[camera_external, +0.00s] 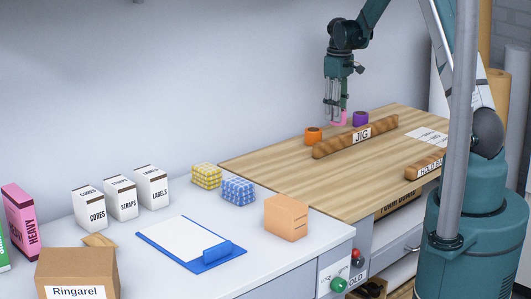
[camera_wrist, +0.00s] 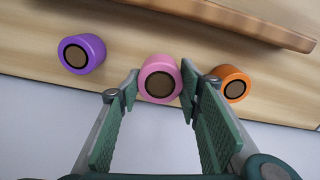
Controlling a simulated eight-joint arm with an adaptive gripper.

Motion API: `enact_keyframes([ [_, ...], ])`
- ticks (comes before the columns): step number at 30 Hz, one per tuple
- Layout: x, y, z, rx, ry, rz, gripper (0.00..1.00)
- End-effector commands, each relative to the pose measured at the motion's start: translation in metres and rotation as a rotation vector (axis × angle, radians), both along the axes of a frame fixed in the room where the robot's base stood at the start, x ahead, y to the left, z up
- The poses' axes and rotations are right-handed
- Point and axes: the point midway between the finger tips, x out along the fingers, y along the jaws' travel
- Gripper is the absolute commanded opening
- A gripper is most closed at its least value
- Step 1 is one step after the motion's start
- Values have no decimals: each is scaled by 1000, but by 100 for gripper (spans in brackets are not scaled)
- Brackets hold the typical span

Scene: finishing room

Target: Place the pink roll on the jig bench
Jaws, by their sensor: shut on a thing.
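The pink roll (camera_wrist: 160,80) sits between the two fingertips of my gripper (camera_wrist: 160,88) in the wrist view, and the fingers are shut on it. In the external view my gripper (camera_external: 336,114) points down over the back of the wooden jig bench (camera_external: 290,165). The pink roll (camera_external: 343,118) shows there partly behind the fingers. It is between an orange roll (camera_external: 313,135) and a purple roll (camera_external: 360,118). I cannot tell whether its underside touches the bench top. A brown bar labelled JIG (camera_external: 335,146) lies in front of the rolls.
The orange roll (camera_wrist: 231,83) is close to the right finger in the wrist view; the purple roll (camera_wrist: 82,53) is farther left. A white table (camera_external: 120,235) carries boxes, blocks and a blue clipboard.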

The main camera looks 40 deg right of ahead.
Motion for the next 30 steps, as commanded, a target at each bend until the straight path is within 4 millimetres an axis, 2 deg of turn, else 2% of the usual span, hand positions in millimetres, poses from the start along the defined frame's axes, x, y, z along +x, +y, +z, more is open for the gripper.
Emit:
enact_keyframes([
  [5, 0, 0, -5, 0, 0, 0, 22],
  [15, 0, 0, -36, 0, 0, 0, 22],
  [30, 0, 0, -42, 0, 0, 0, 22],
])
